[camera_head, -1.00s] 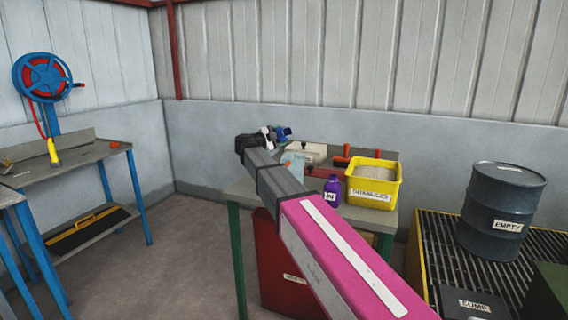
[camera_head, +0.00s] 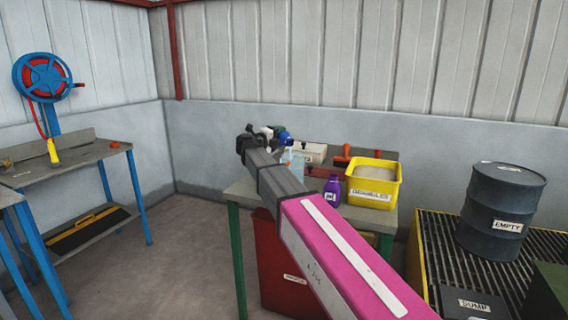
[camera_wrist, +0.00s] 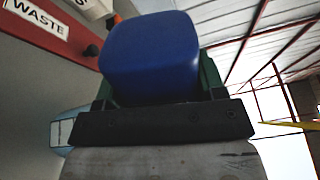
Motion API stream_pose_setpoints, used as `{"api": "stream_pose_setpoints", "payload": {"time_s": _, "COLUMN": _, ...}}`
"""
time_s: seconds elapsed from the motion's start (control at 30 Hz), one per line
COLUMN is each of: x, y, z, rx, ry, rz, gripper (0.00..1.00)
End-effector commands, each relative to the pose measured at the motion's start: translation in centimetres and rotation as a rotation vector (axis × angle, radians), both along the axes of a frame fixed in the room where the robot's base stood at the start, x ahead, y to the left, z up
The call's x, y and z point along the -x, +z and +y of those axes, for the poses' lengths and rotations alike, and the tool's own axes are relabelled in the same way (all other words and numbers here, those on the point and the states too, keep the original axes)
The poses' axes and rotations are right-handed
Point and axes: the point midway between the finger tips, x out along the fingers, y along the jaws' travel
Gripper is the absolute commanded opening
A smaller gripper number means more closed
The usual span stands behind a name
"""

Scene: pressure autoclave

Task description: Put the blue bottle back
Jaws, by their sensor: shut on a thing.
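My gripper (camera_head: 274,134) is at the far end of my outstretched arm, above the back left part of the green-legged table. It is shut on a dark blue object, which I take to be the blue bottle (camera_head: 285,137). In the wrist view the blue bottle (camera_wrist: 150,55) shows as a rounded block between the green fingers (camera_wrist: 211,78). Its lower part is hidden by the gripper, and its tilt is hard to tell.
The table (camera_head: 240,190) also holds a purple bottle (camera_head: 332,190), a yellow bin of granules (camera_head: 373,185), a white labelled box (camera_head: 311,153) and a pale blue item (camera_head: 298,158). A red surface labelled WASTE (camera_wrist: 62,35) is close by on the left in the wrist view.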

Motion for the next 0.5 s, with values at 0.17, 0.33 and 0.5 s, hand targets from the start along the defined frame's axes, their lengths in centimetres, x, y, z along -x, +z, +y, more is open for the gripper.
{"api": "stream_pose_setpoints", "payload": {"time_s": 0.17, "x": -0.14, "y": -0.31, "z": 0.14, "rx": 0.031, "ry": 0.0, "rz": 0.031, "gripper": 0.31}}
{"api": "stream_pose_setpoints", "payload": {"time_s": 0.33, "x": -0.13, "y": -0.35, "z": 0.15, "rx": 0.037, "ry": 0.0, "rz": 0.037, "gripper": 0.31}}
{"api": "stream_pose_setpoints", "payload": {"time_s": 0.5, "x": -0.15, "y": -0.34, "z": 0.13, "rx": 0.037, "ry": 0.0, "rz": 0.037, "gripper": 0.31}}
